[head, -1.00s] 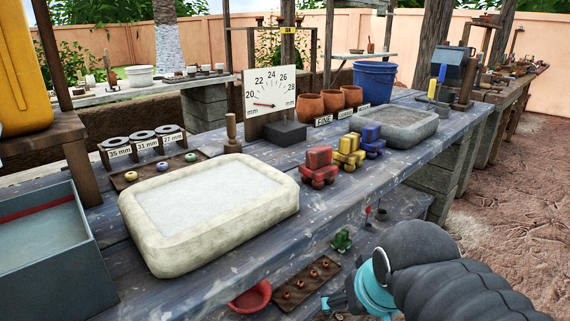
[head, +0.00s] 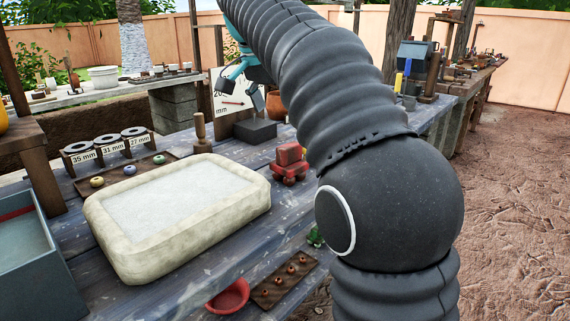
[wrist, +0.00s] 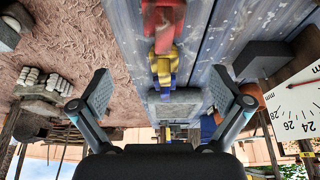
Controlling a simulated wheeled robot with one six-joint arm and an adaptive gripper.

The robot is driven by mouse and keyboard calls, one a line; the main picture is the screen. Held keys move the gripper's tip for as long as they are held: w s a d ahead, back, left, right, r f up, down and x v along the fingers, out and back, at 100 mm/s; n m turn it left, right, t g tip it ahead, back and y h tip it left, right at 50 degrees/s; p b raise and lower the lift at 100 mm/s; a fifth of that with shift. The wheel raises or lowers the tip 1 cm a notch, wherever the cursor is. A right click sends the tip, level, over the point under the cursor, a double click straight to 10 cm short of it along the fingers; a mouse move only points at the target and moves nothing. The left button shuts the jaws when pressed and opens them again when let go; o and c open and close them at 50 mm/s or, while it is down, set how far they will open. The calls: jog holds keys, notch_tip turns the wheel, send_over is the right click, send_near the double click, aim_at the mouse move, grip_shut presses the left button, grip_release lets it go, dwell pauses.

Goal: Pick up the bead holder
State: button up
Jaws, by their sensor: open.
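No thing in view is clearly marked as the bead holder. A dark flat board (head: 120,185) with yellow, blue and green ring-shaped beads lies on the table behind the pale stone tray. My gripper (head: 242,92) is raised in front of the dial gauge, well apart from both boards. In the wrist view my gripper (wrist: 161,92) is open and empty, its two fingers spread wide. The red block piece (wrist: 163,22) and yellow block piece (wrist: 163,66) show beyond them.
The pale stone tray (head: 108,224) fills the front of the table. A wooden-handled tool (head: 200,132), the ring stand (head: 112,152) and the dial gauge (wrist: 298,105) stand behind it. A red bowl (head: 229,297) is below. My arm hides much of the right table.

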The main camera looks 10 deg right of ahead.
aim_at(292, 157)
jog(key=shift+m, duration=0.4)
jog(key=x, duration=0.5)
jog(key=w+b+x, duration=0.1)
jog(key=x, duration=0.2)
jog(key=shift+a, duration=0.15)
jog(key=shift+s+b+x, duration=0.15)
jog(key=shift+b+x, duration=0.05)
jog(key=shift+x, duration=1.15)
jog(key=shift+s+b+x, duration=0.15)
jog(key=shift+s+x, duration=0.05)
jog(key=shift+x, duration=1.1)
jog(key=shift+w+f, duration=0.1)
jog(key=c, duration=1.4)
